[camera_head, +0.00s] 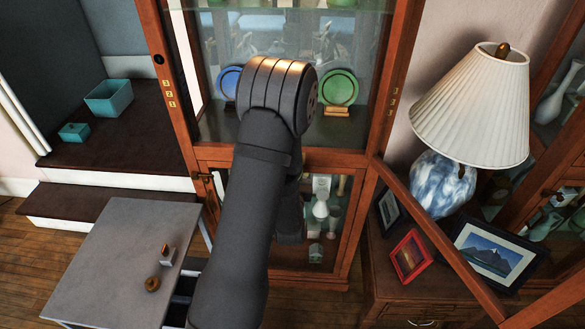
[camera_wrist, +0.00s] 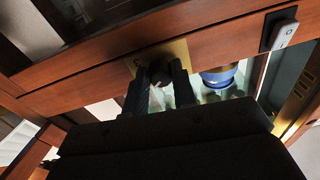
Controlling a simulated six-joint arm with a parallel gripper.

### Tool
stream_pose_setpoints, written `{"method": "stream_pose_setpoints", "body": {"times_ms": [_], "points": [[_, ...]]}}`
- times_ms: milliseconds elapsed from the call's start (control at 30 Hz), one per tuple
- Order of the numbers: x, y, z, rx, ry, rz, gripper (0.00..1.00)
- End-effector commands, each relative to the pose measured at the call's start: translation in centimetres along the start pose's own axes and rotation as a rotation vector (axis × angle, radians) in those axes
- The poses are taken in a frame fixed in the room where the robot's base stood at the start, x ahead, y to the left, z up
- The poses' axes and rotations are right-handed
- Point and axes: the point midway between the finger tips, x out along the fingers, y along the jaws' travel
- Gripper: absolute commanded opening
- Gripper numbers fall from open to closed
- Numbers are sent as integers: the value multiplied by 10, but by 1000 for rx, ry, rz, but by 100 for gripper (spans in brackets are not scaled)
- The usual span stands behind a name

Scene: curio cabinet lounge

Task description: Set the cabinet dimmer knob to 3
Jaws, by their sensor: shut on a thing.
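In the wrist view the dark round dimmer knob (camera_wrist: 158,68) sits on a brass plate (camera_wrist: 176,49) fixed to the cabinet's reddish wooden rail. My gripper (camera_wrist: 160,80) is shut on the knob, with one dark finger on each side of it.
A white rocker switch (camera_wrist: 284,34) is on the same rail to the right. An open glass door (camera_head: 437,236) reaches out at right, before a lamp (camera_head: 470,110) and picture frames.

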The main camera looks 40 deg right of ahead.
Motion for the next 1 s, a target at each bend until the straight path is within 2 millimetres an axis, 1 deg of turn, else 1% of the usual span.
{"method": "stream_pose_setpoints", "body": {"times_ms": [700, 1000], "points": [[0, -2, 0, 678, 37, 43, 2], [0, -2, 0, 931, 50, 60, 2]]}}
